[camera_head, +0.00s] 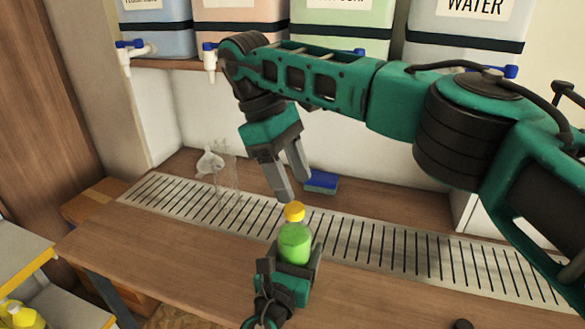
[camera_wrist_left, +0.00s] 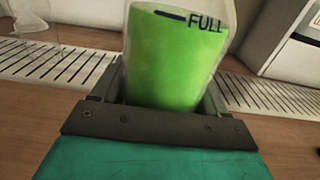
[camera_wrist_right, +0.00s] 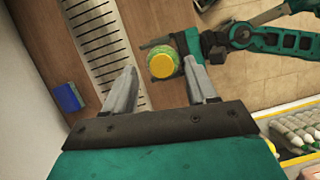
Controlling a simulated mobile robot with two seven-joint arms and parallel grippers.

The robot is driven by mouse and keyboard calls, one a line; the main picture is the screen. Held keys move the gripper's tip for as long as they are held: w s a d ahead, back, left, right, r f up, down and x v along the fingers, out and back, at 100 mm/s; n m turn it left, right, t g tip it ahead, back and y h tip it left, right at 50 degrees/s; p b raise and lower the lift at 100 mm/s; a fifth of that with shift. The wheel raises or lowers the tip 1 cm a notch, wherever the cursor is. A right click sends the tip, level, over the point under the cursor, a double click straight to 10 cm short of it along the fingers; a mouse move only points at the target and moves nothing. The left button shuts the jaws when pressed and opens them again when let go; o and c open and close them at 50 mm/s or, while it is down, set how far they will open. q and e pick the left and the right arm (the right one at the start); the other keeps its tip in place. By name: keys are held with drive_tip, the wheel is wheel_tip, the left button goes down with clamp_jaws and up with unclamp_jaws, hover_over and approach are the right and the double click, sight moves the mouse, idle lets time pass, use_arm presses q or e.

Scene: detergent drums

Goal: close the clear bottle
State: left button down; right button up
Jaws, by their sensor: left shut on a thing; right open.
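The clear bottle (camera_head: 295,243) holds green liquid and stands upright at the front of the counter, with a "FULL" mark near its top in the left wrist view (camera_wrist_left: 178,60). A yellow cap (camera_head: 294,212) sits on its top; I cannot tell how tight it is. My left gripper (camera_head: 296,262) is shut around the bottle's body. My right gripper (camera_head: 291,190) is open and empty, pointing down just above the cap. In the right wrist view the yellow cap (camera_wrist_right: 160,66) shows between and beyond the two fingertips.
A slotted metal drip grate (camera_head: 390,244) runs along the wooden counter (camera_head: 170,252). A blue sponge (camera_head: 321,181) lies behind it. A clear empty container (camera_head: 226,172) and a funnel-like piece (camera_head: 208,161) stand at the left. Drums with taps line the shelf above.

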drive_tip(key=n, duration=0.6)
drive_tip(key=shift+w+d+r+n+y, duration=0.1)
drive_tip(key=shift+w+r+n+y, duration=0.1)
drive_tip(key=shift+r+n+y, duration=0.15)
drive_tip(key=n, duration=0.5)
drive_tip(key=shift+w+r+n+t, duration=0.1)
drive_tip(key=shift+w+n+t, duration=0.05)
drive_tip(key=shift+n+t, duration=0.25)
drive_tip(key=n, duration=0.5)
drive_tip(key=shift+r+n+y, duration=0.2)
drive_tip(key=shift+n+y, duration=0.15)
drive_tip(key=n, duration=0.5)
drive_tip(key=shift+d+r+n+t+y, duration=0.1)
drive_tip(key=shift+r+n+t+y, duration=0.1)
drive_tip(key=shift+n+t+y, duration=0.1)
drive_tip(key=n, duration=0.5)
drive_tip(key=shift+r+n, duration=0.2)
drive_tip(key=shift+n, duration=0.2)
drive_tip(key=n, duration=0.5)
drive_tip(key=shift+d+r+n+y, duration=0.1)
drive_tip(key=shift+r+n+y, duration=0.05)
drive_tip(key=shift+n+y, duration=0.2)
drive_tip(key=n, duration=0.5)
drive_tip(key=shift+s+r+n+t+y, duration=0.2)
drive_tip(key=shift+s+n+t+y, duration=0.05)
drive_tip(key=shift+s+t+y, duration=0.1)
drive_tip(key=n, duration=0.5)
drive_tip(key=shift+s+r+n, duration=0.15)
drive_tip(key=shift+s+n, duration=0.1)
drive_tip(key=shift+n, duration=0.05)
